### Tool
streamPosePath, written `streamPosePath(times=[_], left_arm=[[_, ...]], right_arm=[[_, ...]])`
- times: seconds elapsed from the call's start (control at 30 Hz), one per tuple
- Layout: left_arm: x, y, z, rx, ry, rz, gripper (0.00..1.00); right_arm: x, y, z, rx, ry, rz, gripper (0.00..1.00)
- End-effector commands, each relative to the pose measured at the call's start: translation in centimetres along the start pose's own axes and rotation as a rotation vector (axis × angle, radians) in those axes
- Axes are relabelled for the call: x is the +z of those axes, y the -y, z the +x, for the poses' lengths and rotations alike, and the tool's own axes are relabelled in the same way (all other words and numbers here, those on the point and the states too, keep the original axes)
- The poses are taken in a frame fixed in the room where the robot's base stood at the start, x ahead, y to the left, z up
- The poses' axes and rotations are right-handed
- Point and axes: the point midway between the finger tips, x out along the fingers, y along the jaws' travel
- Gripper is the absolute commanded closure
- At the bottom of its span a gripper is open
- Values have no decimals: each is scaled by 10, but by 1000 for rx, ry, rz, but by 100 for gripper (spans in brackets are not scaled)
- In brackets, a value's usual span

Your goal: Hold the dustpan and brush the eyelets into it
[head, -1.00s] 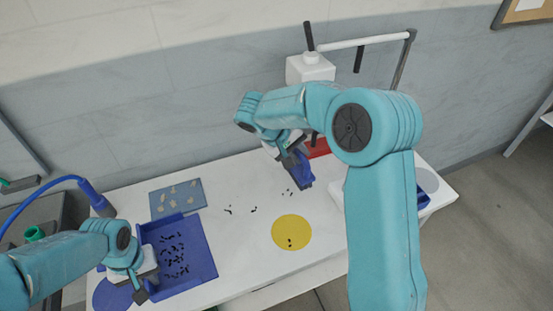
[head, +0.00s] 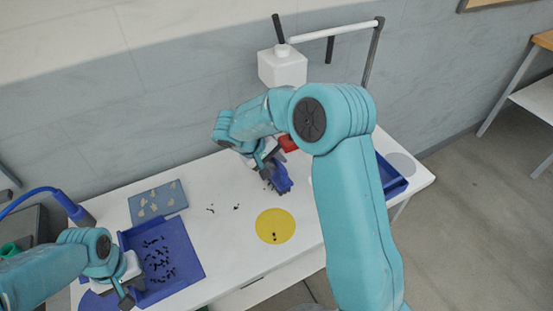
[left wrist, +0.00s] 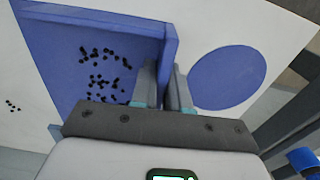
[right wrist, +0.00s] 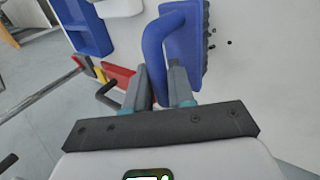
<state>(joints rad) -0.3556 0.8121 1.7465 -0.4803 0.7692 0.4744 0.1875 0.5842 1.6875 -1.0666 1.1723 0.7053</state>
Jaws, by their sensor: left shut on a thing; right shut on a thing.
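The blue dustpan (head: 188,271) lies on the table at the left of the head view, with many dark eyelets (head: 158,262) in it. My left gripper (head: 126,293) is shut on its side wall, which also shows in the left wrist view (left wrist: 170,46). My right gripper (head: 268,163) is shut on the handle of the blue brush (head: 280,181). The brush is low over the table behind the yellow disc; touching cannot be told. Two small groups of eyelets (head: 211,209) lie between brush and dustpan, and a few lie on the disc. Loose eyelets (right wrist: 229,42) lie beside the bristles.
The yellow disc (head: 276,226) lies at the front of the table. A blue-grey mat (head: 173,201) with beige pieces lies behind the dustpan. A blue tray (head: 390,174) is at the right.

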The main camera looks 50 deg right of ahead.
Motion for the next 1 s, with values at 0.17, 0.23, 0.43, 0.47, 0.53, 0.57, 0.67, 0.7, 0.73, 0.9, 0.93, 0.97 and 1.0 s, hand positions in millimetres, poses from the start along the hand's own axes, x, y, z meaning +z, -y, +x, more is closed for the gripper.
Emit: streamPosePath(times=[0.17,0.23,0.43,0.47,0.53,0.57,0.67,0.7,0.73,0.9,0.93,0.97,1.0], left_arm=[[0,0,0,0,-1,0,100],[0,0,0,0,-1,0,100],[0,0,0,0,-1,0,100],[0,0,0,0,-1,0,100],[0,0,0,0,-1,0,100],[0,0,0,0,-1,0,100],[0,0,0,0,-1,0,100],[0,0,0,0,-1,0,100],[0,0,0,0,-1,0,100],[0,0,0,0,-1,0,100],[0,0,0,0,-1,0,100],[0,0,0,0,-1,0,100],[0,0,0,0,-1,0,100]], right_arm=[[1,15,-10,-1,-1,-3,100],[2,22,-14,-1,-2,-3,100],[4,34,-23,0,-1,-1,100],[4,35,-23,0,0,-1,100],[4,36,-24,0,0,-1,100],[4,38,-25,0,-1,-1,100],[4,45,-30,-1,-1,-2,100],[5,48,-32,-1,-1,-2,100],[5,51,-34,0,-1,-3,100],[7,66,-44,0,-2,-2,100],[7,69,-46,0,-2,-2,100],[7,71,-47,-1,-1,-2,100],[8,72,-48,0,0,-1,100]])
